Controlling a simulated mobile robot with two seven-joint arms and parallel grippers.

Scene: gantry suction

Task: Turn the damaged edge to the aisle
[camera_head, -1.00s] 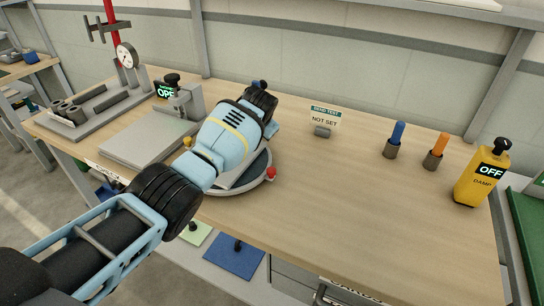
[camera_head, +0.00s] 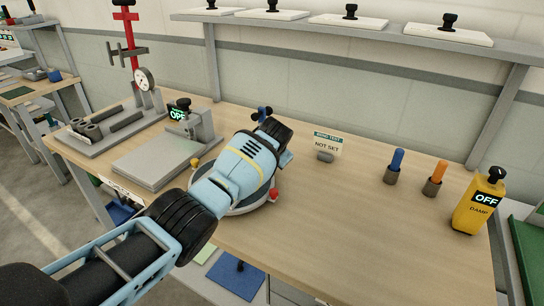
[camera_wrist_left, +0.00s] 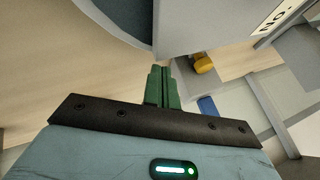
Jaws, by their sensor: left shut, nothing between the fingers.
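A round grey turntable (camera_head: 246,207) sits on the bench, largely hidden behind my left arm. A red knob (camera_head: 274,195) is at its right side and a yellow knob (camera_head: 194,162) at its left. A yellow knob (camera_wrist_left: 203,63) also shows in the left wrist view, beside a grey flat panel (camera_wrist_left: 212,22) with part of a "NO." label. My left gripper (camera_wrist_left: 162,72) is shut and empty, its green fingertips close to the panel's edge; I cannot tell whether they touch. The arm hides the fingers in the head view. No damaged edge can be made out. My right gripper is not visible.
A grey clamp fixture (camera_head: 152,158) with an "OPEN" sign stands left. A "NOT SET" sign (camera_head: 327,143), blue (camera_head: 396,162) and orange (camera_head: 437,174) pegs in holders, and a yellow "OFF" box (camera_head: 476,204) stand right. The bench front right is clear.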

